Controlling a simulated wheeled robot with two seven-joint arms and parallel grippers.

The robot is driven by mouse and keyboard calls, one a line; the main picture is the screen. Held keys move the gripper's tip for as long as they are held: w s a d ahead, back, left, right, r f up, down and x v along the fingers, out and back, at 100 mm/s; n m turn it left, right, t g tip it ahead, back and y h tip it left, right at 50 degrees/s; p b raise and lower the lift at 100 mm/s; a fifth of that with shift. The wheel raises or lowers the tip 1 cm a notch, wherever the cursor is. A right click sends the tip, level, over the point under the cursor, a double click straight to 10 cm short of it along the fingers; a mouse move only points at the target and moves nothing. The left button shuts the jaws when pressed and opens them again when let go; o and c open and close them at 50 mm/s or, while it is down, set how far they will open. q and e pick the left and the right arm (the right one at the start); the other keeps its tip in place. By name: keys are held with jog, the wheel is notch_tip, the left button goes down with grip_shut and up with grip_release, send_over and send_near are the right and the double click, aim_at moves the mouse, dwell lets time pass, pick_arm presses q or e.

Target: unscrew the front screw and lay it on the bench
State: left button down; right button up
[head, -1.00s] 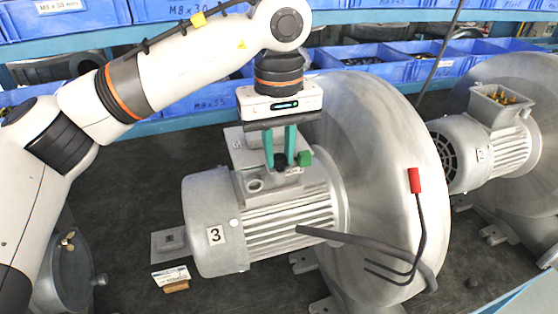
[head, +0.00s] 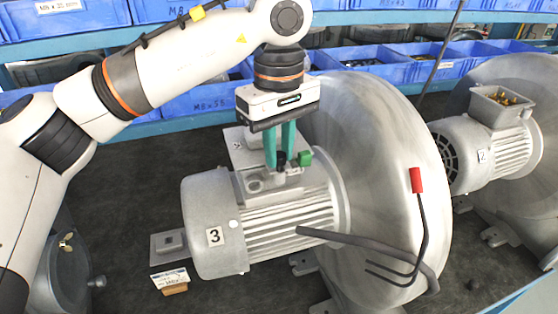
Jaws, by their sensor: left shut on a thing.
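The blower marked 3 (head: 288,226) stands on the dark bench (head: 130,195). My left gripper (head: 280,160) points down over the terminal box on top of its motor. Its green fingers are shut on a small dark screw (head: 281,158), which they mostly hide. I cannot tell whether the screw is still in its hole. A pale plate (head: 238,147) stands behind the fingers. A small green block (head: 305,158) sits just right of the fingertips. My right gripper is not in view.
A second blower (head: 485,150) stands at the right. Blue bins (head: 375,68) line the back.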

aim_at(279, 154)
pick_arm(q)
jog(key=shift+r+p, duration=0.3)
jog(key=shift+r, duration=0.2)
jog(key=shift+r+p, duration=1.35)
jog(key=shift+r, duration=0.55)
jog(key=shift+f, duration=0.1)
